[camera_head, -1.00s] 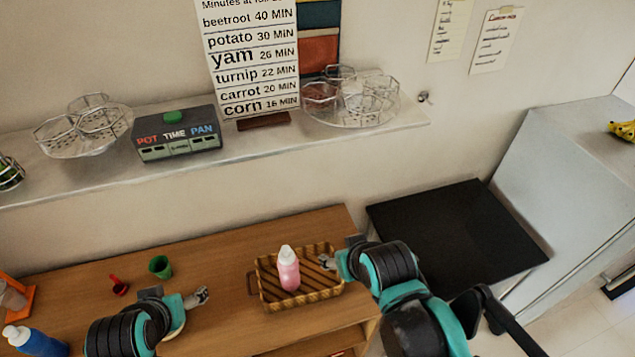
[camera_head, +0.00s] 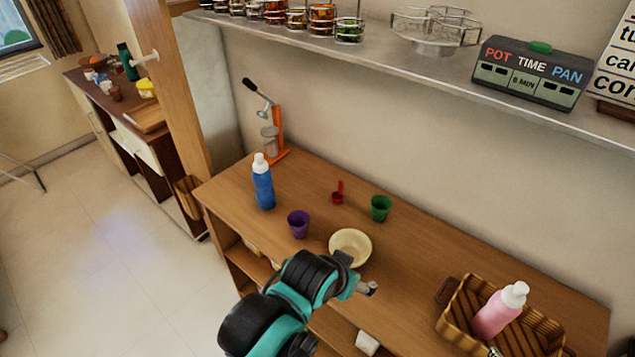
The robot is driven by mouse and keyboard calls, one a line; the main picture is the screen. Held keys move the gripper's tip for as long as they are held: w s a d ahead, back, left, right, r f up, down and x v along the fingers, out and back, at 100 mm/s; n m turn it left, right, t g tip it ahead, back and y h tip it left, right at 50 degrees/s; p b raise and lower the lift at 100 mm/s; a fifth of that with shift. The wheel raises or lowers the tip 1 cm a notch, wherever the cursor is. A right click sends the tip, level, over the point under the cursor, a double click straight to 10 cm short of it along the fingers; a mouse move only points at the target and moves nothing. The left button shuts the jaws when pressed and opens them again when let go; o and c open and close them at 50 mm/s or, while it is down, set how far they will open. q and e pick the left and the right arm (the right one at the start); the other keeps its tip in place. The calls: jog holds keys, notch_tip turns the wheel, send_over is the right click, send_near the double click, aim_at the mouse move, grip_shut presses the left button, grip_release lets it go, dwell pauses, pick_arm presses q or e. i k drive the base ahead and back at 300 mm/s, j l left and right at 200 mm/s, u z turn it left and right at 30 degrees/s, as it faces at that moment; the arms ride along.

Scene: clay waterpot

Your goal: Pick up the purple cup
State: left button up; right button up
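The purple cup (camera_head: 298,224) stands upright on the wooden counter (camera_head: 410,265), between the blue bottle and the cream bowl. Nothing holds it. My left gripper (camera_head: 368,289) is above the counter, to the right of and nearer than the cup, beyond the bowl's front edge. It is apart from the cup and seems to hold nothing; its fingers are too small to tell open from shut. My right arm is not clearly visible; only a small grey piece shows at the bottom edge near the basket.
A blue bottle (camera_head: 263,183), a cream bowl (camera_head: 350,247), a red scoop (camera_head: 338,194) and a green cup (camera_head: 380,208) surround the purple cup. An orange juicer (camera_head: 275,137) stands behind. A basket (camera_head: 460,309) holds a pink bottle (camera_head: 498,311) at right.

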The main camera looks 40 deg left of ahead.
aim_at(298, 221)
jog(key=k+j+u, duration=0.1)
jog(key=j+u, duration=0.7)
jog(key=i+j+z, duration=0.1)
jog(key=z, duration=0.4)
jog(key=j+z, duration=0.6)
jog(key=z, duration=0.35)
